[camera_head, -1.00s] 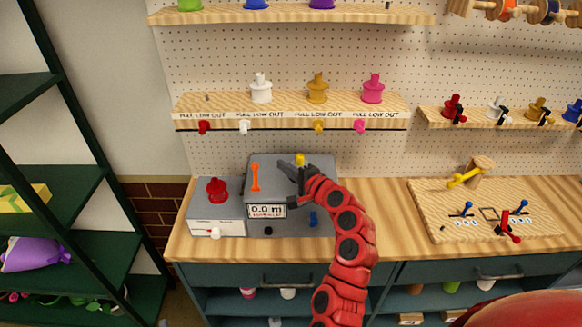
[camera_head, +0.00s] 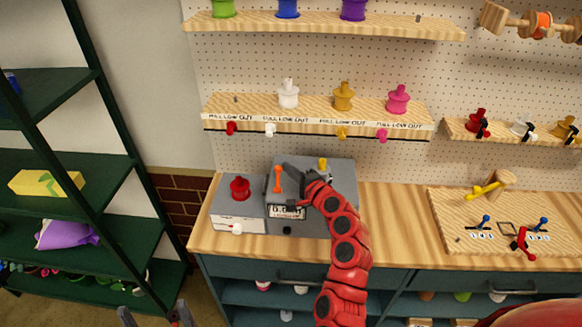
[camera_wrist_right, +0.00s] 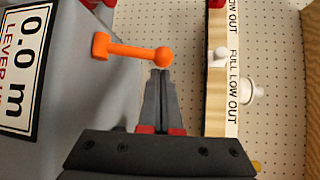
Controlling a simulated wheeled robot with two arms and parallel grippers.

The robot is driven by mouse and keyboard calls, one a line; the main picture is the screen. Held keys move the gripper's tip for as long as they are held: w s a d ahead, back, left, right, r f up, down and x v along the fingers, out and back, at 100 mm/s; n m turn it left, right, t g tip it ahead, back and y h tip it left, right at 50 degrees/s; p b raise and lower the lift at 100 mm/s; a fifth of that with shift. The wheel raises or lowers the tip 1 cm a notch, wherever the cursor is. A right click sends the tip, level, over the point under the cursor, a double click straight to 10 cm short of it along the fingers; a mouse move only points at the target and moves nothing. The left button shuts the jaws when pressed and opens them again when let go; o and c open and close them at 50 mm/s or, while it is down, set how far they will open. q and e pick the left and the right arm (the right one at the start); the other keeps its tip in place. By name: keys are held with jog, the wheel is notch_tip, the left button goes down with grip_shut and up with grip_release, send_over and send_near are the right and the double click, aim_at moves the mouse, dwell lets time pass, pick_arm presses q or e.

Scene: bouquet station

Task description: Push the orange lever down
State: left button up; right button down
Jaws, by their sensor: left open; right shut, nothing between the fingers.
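The orange lever (camera_head: 278,180) stands up on the grey machine box (camera_head: 272,221), left of the middle. In the right wrist view the lever (camera_wrist_right: 133,51) ends in a ball. My right gripper (camera_head: 287,169) is shut and empty beside the lever's upper end. In the right wrist view its closed fingertips (camera_wrist_right: 160,74) are right at the ball; I cannot tell whether they touch it. The display (camera_wrist_right: 17,65) reads 0.0 m, with a partly cut-off lever label below. My left gripper (camera_head: 155,317) is open and empty at the bottom edge, far from the lever.
A red knob (camera_head: 240,188) stands on the smaller box to the left. A yellow knob (camera_head: 323,164) is on the machine behind my right arm. A wooden shelf (camera_head: 310,108) with colored spools hangs above. A green rack (camera_head: 90,171) stands at the left.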

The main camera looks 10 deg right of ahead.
jog(key=shift+s+f+b, duration=0.1)
jog(key=shift+f+b, duration=0.1)
jog(key=shift+b, duration=0.6)
jog(key=shift+r+b, duration=0.15)
jog(key=shift+b, duration=0.2)
jog(key=s+n+t+b, duration=0.1)
jog(key=b, duration=0.4)
jog(key=shift+a+t, duration=0.15)
jog(key=shift+t, duration=0.15)
jog(key=s+n+t+y+b, duration=0.1)
jog(key=n+y+b, duration=0.1)
jog(key=b, duration=0.8)
jog(key=s+a+n+t+y+b, duration=0.1)
jog(key=s+n+t+y+b, duration=0.1)
jog(key=b, duration=0.8)
jog(key=s+n+t+y+b, duration=0.1)
jog(key=n+b, duration=0.3)
jog(key=b, duration=0.6)
jog(key=shift+s+a+f+t+y, duration=0.3)
jog(key=shift+f+t+y, duration=0.1)
jog(key=shift+y, duration=0.3)
jog(key=shift+r, duration=0.45)
jog(key=b+v, duration=0.1)
jog(key=v, duration=1.6)
jog(key=shift+s, duration=0.25)
jog(key=shift+f, duration=0.15)
